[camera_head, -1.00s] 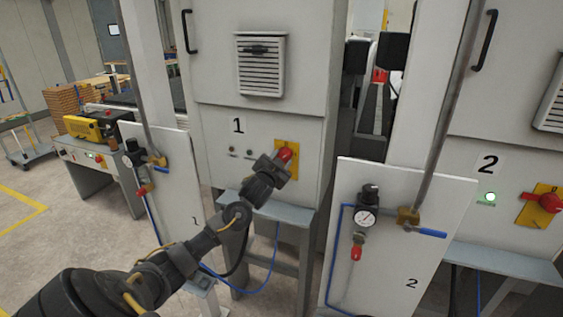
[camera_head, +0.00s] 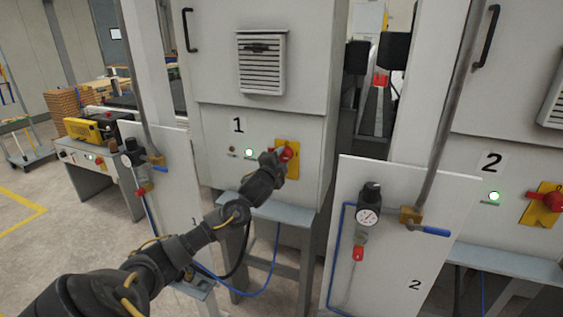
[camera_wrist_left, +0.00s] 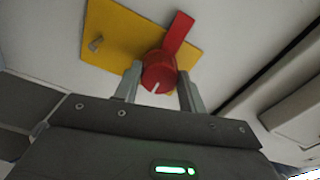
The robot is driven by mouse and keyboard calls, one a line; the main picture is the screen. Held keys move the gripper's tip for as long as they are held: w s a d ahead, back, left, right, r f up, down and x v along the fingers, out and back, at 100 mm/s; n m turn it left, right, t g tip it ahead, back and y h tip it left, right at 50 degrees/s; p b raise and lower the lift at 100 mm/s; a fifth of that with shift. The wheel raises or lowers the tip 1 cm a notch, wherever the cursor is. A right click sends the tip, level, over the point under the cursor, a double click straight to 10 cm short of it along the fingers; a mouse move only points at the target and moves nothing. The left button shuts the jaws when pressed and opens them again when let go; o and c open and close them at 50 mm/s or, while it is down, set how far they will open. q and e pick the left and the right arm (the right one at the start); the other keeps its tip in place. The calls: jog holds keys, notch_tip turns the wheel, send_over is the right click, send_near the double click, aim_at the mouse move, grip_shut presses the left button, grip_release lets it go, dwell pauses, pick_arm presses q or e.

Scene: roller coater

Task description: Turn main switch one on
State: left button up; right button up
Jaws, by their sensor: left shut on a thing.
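Main switch one is a red rotary knob (camera_head: 288,151) on a yellow plate (camera_head: 291,170), on the cabinet marked 1. In the left wrist view the red knob (camera_wrist_left: 160,72) stands out from the yellow plate (camera_wrist_left: 110,32), its handle pointing up and right. My left gripper (camera_head: 277,160) is at the knob. In the left wrist view my left gripper's fingers (camera_wrist_left: 160,88) are on either side of the knob, shut on it. My right gripper is not in view.
A panel with a gauge (camera_head: 368,216) and blue-handled valve stands front right; another panel (camera_head: 170,205) stands left. A grey stand (camera_head: 265,212) is below cabinet 1.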

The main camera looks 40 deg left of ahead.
pick_arm(q)
jog(key=shift+m, duration=0.3)
jog(key=o, duration=1)
jog(key=b+v, duration=0.4)
jog(key=v, duration=0.6)
jog(key=shift+s+d, duration=0.2)
jog(key=shift+s, duration=0.15)
